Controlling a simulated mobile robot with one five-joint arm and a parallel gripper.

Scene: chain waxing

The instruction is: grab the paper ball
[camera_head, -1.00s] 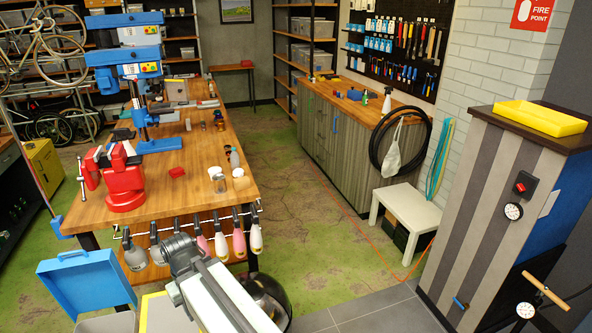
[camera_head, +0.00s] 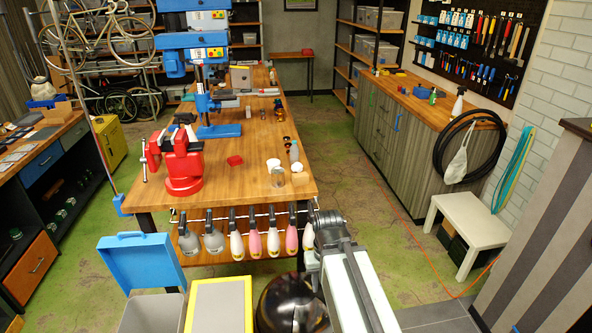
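I cannot make out a paper ball for certain. Small whitish items stand near the front right of the wooden workbench (camera_head: 245,186): a clear jar (camera_head: 278,178), a white-topped item (camera_head: 273,163) behind it and a white roundish item (camera_head: 300,168) to the right. They are too small to tell if one is paper. My arm reaches up from the bottom, right of centre. Its end, with my gripper (camera_head: 322,218), appears by the bench's front right corner, near the hanging bottles. The fingers cannot be made out, and nothing held is visible.
A red vise (camera_head: 183,170) and blue drill press (camera_head: 203,90) stand on the bench. Several bottles (camera_head: 255,240) hang from its front rail. A blue bin lid (camera_head: 140,262), a yellow-rimmed bin (camera_head: 218,306) and a black round bin (camera_head: 290,305) stand in front.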

